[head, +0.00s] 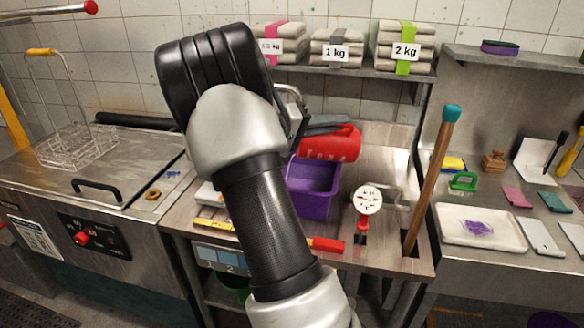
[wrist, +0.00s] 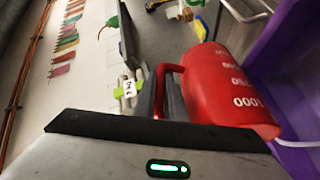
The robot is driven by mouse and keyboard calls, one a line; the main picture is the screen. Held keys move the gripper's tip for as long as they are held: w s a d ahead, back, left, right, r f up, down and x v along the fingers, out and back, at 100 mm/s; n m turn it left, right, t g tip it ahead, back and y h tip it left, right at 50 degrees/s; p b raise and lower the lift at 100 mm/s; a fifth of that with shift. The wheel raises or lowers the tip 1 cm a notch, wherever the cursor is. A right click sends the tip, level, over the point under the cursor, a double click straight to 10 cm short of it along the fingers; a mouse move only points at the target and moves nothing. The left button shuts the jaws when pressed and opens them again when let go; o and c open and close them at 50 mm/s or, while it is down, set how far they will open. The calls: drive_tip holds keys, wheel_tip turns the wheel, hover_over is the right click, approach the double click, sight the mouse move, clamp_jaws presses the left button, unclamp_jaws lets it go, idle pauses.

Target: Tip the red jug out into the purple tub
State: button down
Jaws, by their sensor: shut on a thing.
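The red jug (head: 331,146) is tilted over on its side, above the back right part of the purple tub (head: 312,203). My gripper (wrist: 164,92) is shut on the jug's red handle, with one grey finger on each side of it. In the wrist view the jug (wrist: 225,88) shows white volume marks, and the purple tub (wrist: 262,45) fills the right edge. My arm hides the tub's left part in the head view.
A dial thermometer (head: 368,199) stands right of the tub. A wooden pole with a teal top (head: 438,170) leans farther right. A shelf above holds weight-labelled bundles (head: 336,50). A white tray (head: 480,229) lies on the right counter. A wire basket (head: 77,148) is at left.

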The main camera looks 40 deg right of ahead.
drive_tip(key=shift+w+a+f+n+h+b, duration=0.15)
drive_tip(key=shift+w+a+h+b, duration=0.3)
drive_tip(key=shift+b, duration=0.3)
drive_tip(key=shift+w+a+r+n+h+b, duration=0.1)
drive_tip(key=shift+w+a+n+h+b, duration=0.1)
drive_tip(key=shift+a+h+b, duration=0.45)
idle(1.9)
